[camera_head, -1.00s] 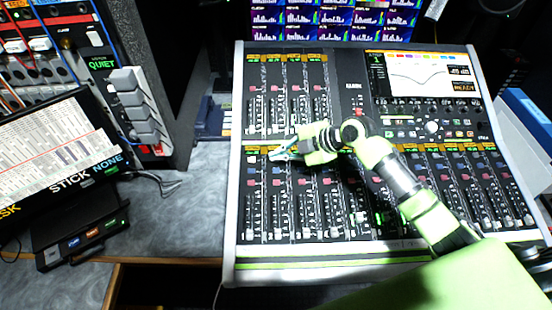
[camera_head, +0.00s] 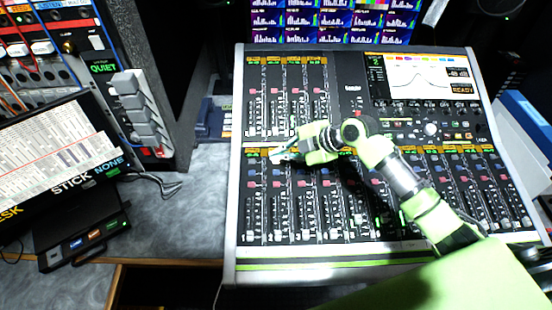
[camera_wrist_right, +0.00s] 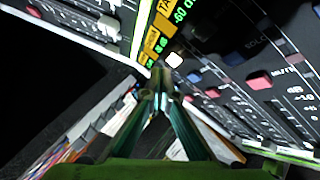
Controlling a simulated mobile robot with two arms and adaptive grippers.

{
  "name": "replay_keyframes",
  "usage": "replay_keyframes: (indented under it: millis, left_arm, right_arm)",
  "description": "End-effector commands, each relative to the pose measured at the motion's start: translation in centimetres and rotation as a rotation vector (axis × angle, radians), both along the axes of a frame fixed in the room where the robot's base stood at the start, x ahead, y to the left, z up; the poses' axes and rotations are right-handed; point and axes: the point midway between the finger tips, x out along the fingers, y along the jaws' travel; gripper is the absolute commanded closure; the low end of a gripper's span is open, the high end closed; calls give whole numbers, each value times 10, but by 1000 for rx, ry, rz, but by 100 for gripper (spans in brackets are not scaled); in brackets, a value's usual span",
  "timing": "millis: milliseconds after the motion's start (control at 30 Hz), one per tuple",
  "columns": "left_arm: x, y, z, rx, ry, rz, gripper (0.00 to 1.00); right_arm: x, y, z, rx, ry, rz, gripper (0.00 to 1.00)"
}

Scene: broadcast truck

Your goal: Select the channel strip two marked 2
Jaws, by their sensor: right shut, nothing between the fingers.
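The mixing console (camera_head: 350,247) fills the middle of the head view, with a lower bank of channel strips. Channel strip two (camera_head: 277,205) is the second from the left in that bank. My right gripper (camera_head: 275,155) is shut and empty, with its tips at the top of this strip, covering part of it. In the right wrist view the shut fingertips (camera_wrist_right: 162,78) are close to a white, lit button (camera_wrist_right: 174,60) below the amber labels; I cannot tell whether they touch. The console screen (camera_head: 415,78) shows a green 2 and a peaked curve. My left gripper is not in view.
An upper bank of strips (camera_head: 287,100) lies behind my right gripper. A wall of monitors (camera_head: 330,20) stands behind the console. A tilted screen (camera_head: 60,155) and a small black box (camera_head: 80,235) are at left. A blue binder (camera_head: 525,115) is at right.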

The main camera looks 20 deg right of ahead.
Motion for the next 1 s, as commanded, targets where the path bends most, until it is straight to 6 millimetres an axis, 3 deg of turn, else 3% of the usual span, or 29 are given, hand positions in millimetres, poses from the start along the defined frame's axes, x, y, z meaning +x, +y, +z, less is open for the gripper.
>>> replay_keyframes:
  millis: [267,767,1000]
  left_arm:
    - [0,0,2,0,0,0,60]
    - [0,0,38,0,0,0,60]
    - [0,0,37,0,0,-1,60]
  right_arm:
    - [0,0,3,0,-1,1,100]
    - [-6,2,49,0,-1,2,100]
    - [-7,2,49,0,-1,1,100]
